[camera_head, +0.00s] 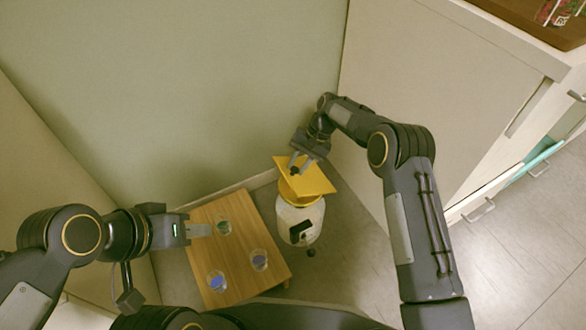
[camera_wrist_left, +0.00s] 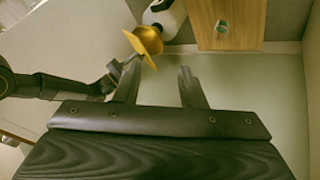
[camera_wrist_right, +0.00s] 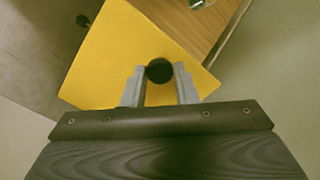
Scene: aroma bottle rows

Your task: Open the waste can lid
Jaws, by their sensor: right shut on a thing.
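The waste can (camera_head: 301,222) is a white rounded body with a dark opening on its front, standing on the floor beside the wooden table. Its yellow lid (camera_head: 316,181) is a square plate above the can, with a round yellow part below it. The plate looks tilted; I cannot tell whether a gap is open under it. My right gripper (camera_head: 297,167) is shut on the lid's black knob (camera_wrist_right: 159,70), which sits between its fingers in the right wrist view. My left gripper (camera_head: 205,230) is above the table, its fingers apart and empty in the left wrist view (camera_wrist_left: 160,80).
A low wooden table (camera_head: 255,222) holds a glass with green content (camera_head: 223,227) and two with blue (camera_head: 217,281), (camera_head: 259,260). A wall stands behind. A pale cabinet (camera_head: 430,90) rises close to the right arm. Open floor (camera_head: 520,230) lies at the right.

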